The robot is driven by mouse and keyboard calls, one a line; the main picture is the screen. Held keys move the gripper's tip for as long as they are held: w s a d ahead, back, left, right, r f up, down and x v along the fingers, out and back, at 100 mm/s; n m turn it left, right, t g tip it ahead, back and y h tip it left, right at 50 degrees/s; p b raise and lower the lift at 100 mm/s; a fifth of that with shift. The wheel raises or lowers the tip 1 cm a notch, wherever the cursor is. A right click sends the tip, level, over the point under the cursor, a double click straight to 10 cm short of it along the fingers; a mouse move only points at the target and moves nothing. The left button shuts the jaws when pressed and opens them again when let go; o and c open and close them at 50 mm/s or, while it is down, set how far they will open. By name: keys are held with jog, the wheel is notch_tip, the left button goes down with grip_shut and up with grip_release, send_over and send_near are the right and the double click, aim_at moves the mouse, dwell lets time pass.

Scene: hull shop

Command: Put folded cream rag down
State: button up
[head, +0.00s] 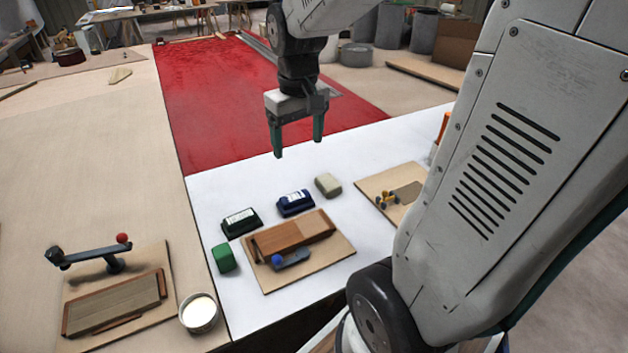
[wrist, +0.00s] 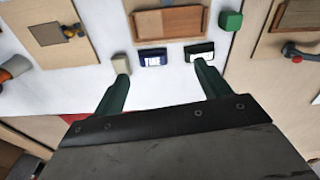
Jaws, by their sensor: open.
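The folded cream rag (head: 328,185) lies on the white surface, just right of the blue labelled block. It also shows in the wrist view (wrist: 121,63), close beyond the tip of one finger. My gripper (head: 297,150) hangs above the white surface with its green fingers apart and nothing between them. In the wrist view the fingers (wrist: 162,75) are spread wide. The rag stands clear of the fingers in the head view.
A blue labelled block (head: 295,203), a dark green labelled block (head: 241,222) and a green block (head: 223,258) stand near a wooden board (head: 320,260). A smaller board (head: 375,183) lies right. A white cup (head: 198,313) stands front left. Bare white surface lies behind the blocks.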

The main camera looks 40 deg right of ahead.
jog(key=s+a+r, duration=0.1)
jog(key=s+a, duration=0.4)
jog(key=s, duration=0.3)
jog(key=s+a+r+n, duration=0.1)
jog(key=s+a+r, duration=0.1)
jog(key=s+a, duration=0.3)
jog(key=s, duration=0.2)
jog(key=shift+s+a+r+t, duration=0.15)
jog(key=shift+s+r+t, duration=0.1)
jog(key=shift+s+t, duration=0.1)
jog(key=shift+o, duration=0.4)
